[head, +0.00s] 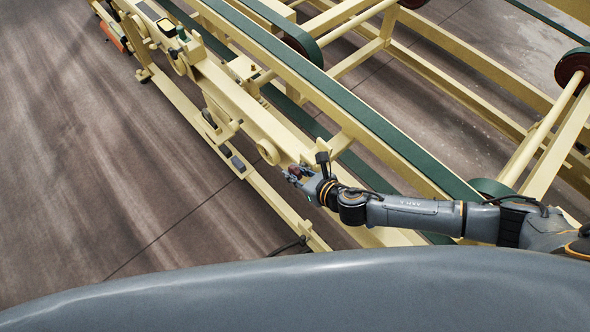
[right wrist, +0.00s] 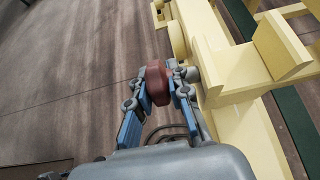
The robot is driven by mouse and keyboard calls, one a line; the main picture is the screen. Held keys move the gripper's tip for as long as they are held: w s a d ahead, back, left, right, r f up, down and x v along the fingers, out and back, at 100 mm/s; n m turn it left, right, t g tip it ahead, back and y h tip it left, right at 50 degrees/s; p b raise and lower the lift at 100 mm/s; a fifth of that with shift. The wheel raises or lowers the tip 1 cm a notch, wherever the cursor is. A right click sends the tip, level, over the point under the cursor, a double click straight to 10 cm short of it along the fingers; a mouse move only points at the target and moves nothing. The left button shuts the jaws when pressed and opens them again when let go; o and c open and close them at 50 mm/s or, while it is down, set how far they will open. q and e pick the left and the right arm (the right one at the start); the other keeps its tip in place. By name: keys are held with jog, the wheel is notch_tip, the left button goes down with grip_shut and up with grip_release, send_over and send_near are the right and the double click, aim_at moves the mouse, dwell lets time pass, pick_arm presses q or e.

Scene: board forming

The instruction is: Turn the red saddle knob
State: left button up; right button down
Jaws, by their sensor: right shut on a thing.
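The red saddle knob (right wrist: 157,84) is a rounded red-brown knob on the side of the cream machine frame in the right wrist view. My right gripper (right wrist: 160,88) is shut on it, with one blue-grey finger on each side. In the head view my right gripper (head: 297,174) reaches the near side of the frame from the right. The knob shows there only as a small dark red spot (head: 294,171), partly hidden by the fingers. My left gripper is not in view.
The cream frame (head: 228,88) runs from upper left to lower centre, with green belts (head: 372,119) behind it. A round cream disc (head: 267,152) sits close to the gripper. The brown floor (head: 100,170) at left is clear.

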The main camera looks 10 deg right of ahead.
jog(key=shift+w+g, duration=0.1)
jog(key=shift+g, duration=0.2)
dwell(0.4)
jog(key=c, duration=1.5)
grip_release()
jog(key=v, duration=1.2)
jog(key=shift+a+r, duration=0.1)
jog(key=shift+a, duration=0.05)
